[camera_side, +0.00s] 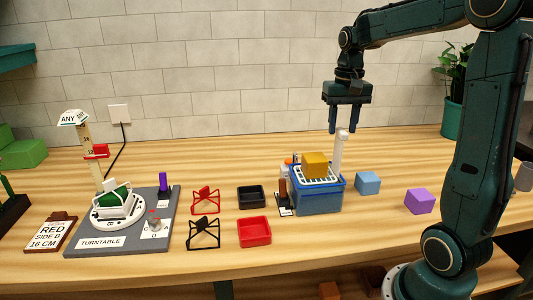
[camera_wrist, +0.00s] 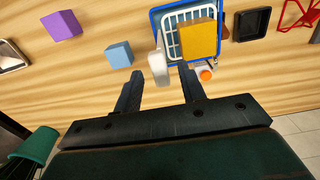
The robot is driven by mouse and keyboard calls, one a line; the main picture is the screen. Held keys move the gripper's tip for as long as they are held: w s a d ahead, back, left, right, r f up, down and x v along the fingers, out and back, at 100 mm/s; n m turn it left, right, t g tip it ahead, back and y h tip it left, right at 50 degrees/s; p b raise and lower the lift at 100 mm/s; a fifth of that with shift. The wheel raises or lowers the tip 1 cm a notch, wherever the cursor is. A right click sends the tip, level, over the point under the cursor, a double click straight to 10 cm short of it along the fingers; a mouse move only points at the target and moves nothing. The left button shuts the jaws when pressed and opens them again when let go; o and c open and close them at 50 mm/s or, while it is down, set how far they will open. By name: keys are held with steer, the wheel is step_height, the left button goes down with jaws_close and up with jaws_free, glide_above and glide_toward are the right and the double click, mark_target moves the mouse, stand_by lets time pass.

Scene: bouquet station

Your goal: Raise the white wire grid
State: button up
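The white wire grid (camera_side: 318,183) lies in the top of a blue bin (camera_side: 318,203). It also shows in the wrist view (camera_wrist: 172,44). An orange-yellow block (camera_side: 314,164) rests on the grid and covers part of it. A white upright post (camera_side: 340,150) rises at the bin's back right side; whether it joins the grid I cannot tell. My gripper (camera_side: 345,131) is open and empty, pointing down just above the post's top. In the wrist view, the post (camera_wrist: 158,68) shows between the two finger directions, beyond the tips.
A blue cube (camera_side: 367,183) and a purple cube (camera_side: 420,201) stand right of the bin. Left are a black tray (camera_side: 251,196), a red tray (camera_side: 254,231), red and black wire stands (camera_side: 205,201), and a turntable board (camera_side: 125,233). A small orange-topped container (camera_wrist: 206,75) stands close behind the bin.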

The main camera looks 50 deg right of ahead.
stand_by(0.3)
step_height(320, 180, up, 14)
stand_by(0.8)
steer(key=shift+a+f, duration=0.1)
steer(key=shift+f, duration=0.05)
steer(key=s+a+f+n+t, duration=0.2)
steer(key=s+a+f+n, duration=0.2)
steer(key=a, duration=0.5)
steer(key=s+a+f+n+t, duration=0.3)
steer(key=s+a+f+n, duration=0.2)
steer(key=s+a+f, duration=0.3)
steer(key=shift+a+f+t, duration=0.3)
steer(key=shift+a+f, duration=0.4)
steer(key=shift+a, duration=0.55)
